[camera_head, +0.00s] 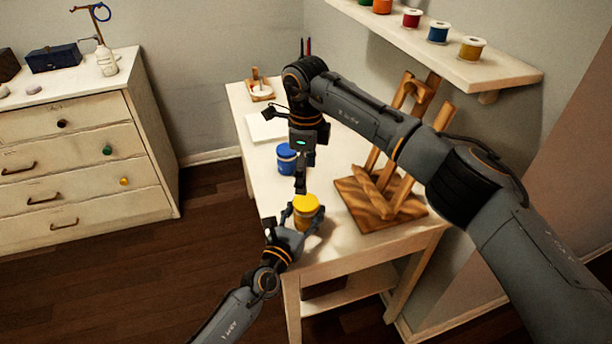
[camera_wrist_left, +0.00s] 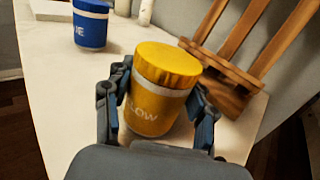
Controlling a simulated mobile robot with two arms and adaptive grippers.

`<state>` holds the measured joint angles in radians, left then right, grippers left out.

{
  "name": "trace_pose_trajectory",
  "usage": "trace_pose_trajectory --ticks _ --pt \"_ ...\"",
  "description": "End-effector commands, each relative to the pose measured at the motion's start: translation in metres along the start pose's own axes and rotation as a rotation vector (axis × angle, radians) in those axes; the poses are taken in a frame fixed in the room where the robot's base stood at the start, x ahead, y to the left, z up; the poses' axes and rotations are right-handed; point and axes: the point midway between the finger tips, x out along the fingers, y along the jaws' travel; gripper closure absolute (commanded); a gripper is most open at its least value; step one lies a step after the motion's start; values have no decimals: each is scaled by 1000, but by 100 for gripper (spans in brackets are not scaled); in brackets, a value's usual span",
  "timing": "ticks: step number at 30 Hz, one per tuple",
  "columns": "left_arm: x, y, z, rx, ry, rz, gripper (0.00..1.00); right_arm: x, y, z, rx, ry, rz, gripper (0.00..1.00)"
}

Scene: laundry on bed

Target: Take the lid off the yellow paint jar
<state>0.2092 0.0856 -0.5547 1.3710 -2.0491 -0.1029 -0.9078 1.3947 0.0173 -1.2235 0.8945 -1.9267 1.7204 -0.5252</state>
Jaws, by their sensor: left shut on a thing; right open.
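The yellow paint jar (camera_head: 306,214) stands near the front edge of the white table, with its yellow lid (camera_head: 306,203) on. My left gripper (camera_head: 301,216) is shut around the jar's body, one finger on each side. In the left wrist view the jar (camera_wrist_left: 150,107) sits between the blue-padded fingers (camera_wrist_left: 160,115), and its ribbed lid (camera_wrist_left: 168,64) rises above them. The jar tilts a little in that picture. My right gripper (camera_head: 301,184) is open and points down, just above and slightly left of the lid, apart from it.
A blue paint jar (camera_head: 287,160) stands behind on the table (camera_head: 331,240); it also shows in the left wrist view (camera_wrist_left: 91,25). A wooden easel (camera_head: 380,208) stands close on the right. White paper (camera_head: 266,127) lies farther back. A shelf with spools (camera_head: 471,69) hangs above right.

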Motion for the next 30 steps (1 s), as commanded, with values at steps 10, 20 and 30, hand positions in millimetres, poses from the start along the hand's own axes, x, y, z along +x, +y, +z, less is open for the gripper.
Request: trace_pose_trajectory --ticks 10,20,30 --pt "0 0 0 1 0 1 100 0 0 0 693 0 0 25" --pt "0 0 0 1 0 1 100 0 0 0 1355 1 0 25" --pt "0 0 0 1 1 1 100 0 0 0 2035 2 0 25"
